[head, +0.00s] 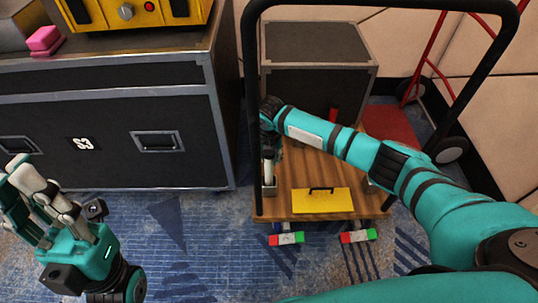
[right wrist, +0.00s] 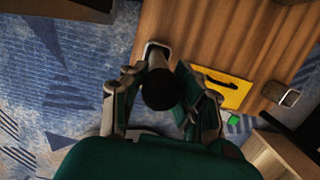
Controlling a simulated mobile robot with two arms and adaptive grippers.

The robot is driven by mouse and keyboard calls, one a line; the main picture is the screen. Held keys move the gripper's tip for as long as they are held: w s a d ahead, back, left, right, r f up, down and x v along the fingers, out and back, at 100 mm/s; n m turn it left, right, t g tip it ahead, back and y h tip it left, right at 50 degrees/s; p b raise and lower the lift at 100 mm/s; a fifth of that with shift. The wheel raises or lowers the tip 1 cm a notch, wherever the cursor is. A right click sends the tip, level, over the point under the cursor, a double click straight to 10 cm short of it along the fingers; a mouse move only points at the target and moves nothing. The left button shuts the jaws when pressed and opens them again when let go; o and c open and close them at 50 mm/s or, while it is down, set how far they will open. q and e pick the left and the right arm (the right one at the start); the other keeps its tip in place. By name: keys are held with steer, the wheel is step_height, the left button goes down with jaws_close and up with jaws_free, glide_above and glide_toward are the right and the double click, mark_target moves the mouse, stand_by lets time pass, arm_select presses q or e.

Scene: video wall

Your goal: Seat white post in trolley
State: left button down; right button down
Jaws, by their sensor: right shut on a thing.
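The trolley (head: 300,205) has a wooden deck and a tall black handle frame. My right gripper (head: 270,150) is shut on the white post (head: 268,170) at the deck's front left corner. The post stands about upright directly over the metal socket (head: 269,189); I cannot tell how deep its lower end sits. In the right wrist view, the post's dark round end (right wrist: 158,92) shows between the fingers, with the socket rim (right wrist: 153,48) just beyond it. My left gripper (head: 40,200) is open and empty at the lower left, over the carpet.
A yellow plate with a dark handle (head: 322,201) lies on the deck. A second socket (right wrist: 289,97) is at the other front corner. A black case (head: 315,60) stands at the deck's back. A large flight case (head: 110,120) stands left of the trolley. Blue carpet lies clear in front.

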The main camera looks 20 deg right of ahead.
steer(key=shift+f, duration=0.3)
stand_by(0.4)
steer(key=shift+c, duration=2.2)
jaws_free()
